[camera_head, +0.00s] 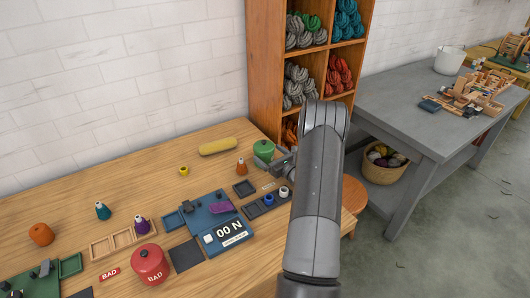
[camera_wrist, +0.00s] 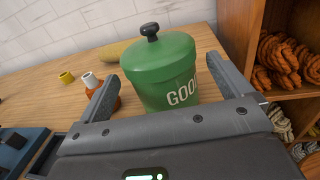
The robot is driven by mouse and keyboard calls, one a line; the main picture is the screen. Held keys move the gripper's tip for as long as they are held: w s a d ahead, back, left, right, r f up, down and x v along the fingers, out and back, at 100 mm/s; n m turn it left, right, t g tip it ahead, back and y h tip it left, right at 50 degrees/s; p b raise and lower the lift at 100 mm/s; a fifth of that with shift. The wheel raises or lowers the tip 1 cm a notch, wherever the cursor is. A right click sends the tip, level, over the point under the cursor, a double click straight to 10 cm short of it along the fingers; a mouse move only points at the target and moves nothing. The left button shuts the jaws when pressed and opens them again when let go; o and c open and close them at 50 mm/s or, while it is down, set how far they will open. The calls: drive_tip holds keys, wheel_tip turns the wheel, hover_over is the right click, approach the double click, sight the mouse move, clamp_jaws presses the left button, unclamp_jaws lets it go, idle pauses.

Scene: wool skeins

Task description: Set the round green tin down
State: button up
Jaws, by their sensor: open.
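The round green tin (camera_head: 264,149) stands upright on the wooden table near its back right, beside the shelf. In the wrist view the green tin (camera_wrist: 160,75) has a lid with a dark knob and the white word "GOOD", partly cut off at the side. My gripper (camera_wrist: 168,85) is open, with one finger on each side of the tin. The tin appears to rest on the table; its base is hidden behind my gripper. I cannot tell whether the fingers touch it. In the head view my gripper (camera_head: 279,160) is at the tin, partly hidden by my arm.
An orange cone with a pale top (camera_wrist: 98,88) stands close left of the gripper. A yellow roll (camera_head: 217,146) lies behind. A blue scale (camera_head: 225,238), a red "BAD" tin (camera_head: 149,270) and small trays lie leftward. The wooden shelf (camera_head: 262,75) stands close right.

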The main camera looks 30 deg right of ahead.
drive_tip(key=s, duration=0.5)
drive_tip(key=s+d, duration=0.1)
drive_tip(key=s, duration=0.1)
drive_tip(key=shift+s, duration=0.35)
drive_tip(key=shift+s+a+r, duration=0.1)
drive_tip(key=shift+s+a, duration=0.05)
drive_tip(key=shift+s, duration=0.05)
drive_tip(key=s+a+r+n+g+y, duration=0.1)
drive_tip(key=a+r+n+g+y, duration=0.3)
drive_tip(key=a+r+n, duration=0.55)
drive_tip(key=a+r+n+g+y, duration=0.4)
drive_tip(key=a+r+y, duration=0.15)
drive_tip(key=a, duration=0.75)
drive_tip(key=s+a+r+n+g+h, duration=0.2)
drive_tip(key=s+a+r+n+g, duration=0.2)
drive_tip(key=s+a+n, duration=0.3)
drive_tip(key=s+a+r+n+g+h, duration=0.3)
drive_tip(key=s+a+r+n, duration=0.15)
drive_tip(key=s+a, duration=0.4)
drive_tip(key=s+d+r+n+t+h, duration=0.1)
drive_tip(key=s+r+n+h, duration=0.1)
drive_tip(key=s, duration=0.4)
drive_tip(key=s+d+r+n+t+h, duration=0.1)
drive_tip(key=s+d+n+h, duration=0.1)
drive_tip(key=s+n+h, duration=0.2)
drive_tip(key=s+n, duration=0.2)
drive_tip(key=n, duration=0.1)
drive_tip(key=shift+r+n+t+h, duration=0.3)
drive_tip(key=shift+r+t+h, duration=0.05)
drive_tip(key=shift+r+t, duration=0.05)
